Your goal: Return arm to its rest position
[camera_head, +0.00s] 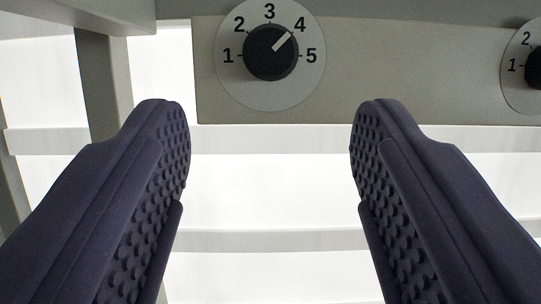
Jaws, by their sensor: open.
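My gripper (270,135) is open and empty, with its two dark purple, dimpled fingers reaching up from the lower left and lower right. A wide gap lies between the fingertips. A black rotary knob (270,53) on a round grey dial plate sits above the gap, apart from both fingers. Its pale pointer aims at the upper right, near the 4. The numbers 1 to 5 run around it. The rest of my arm is not in view.
A second dial (523,68) is cut off at the right edge. Both dials are on a grey-beige panel (400,70). A grey upright post (104,85) stands at the left. Pale horizontal bars (270,240) cross the bright white background below the panel.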

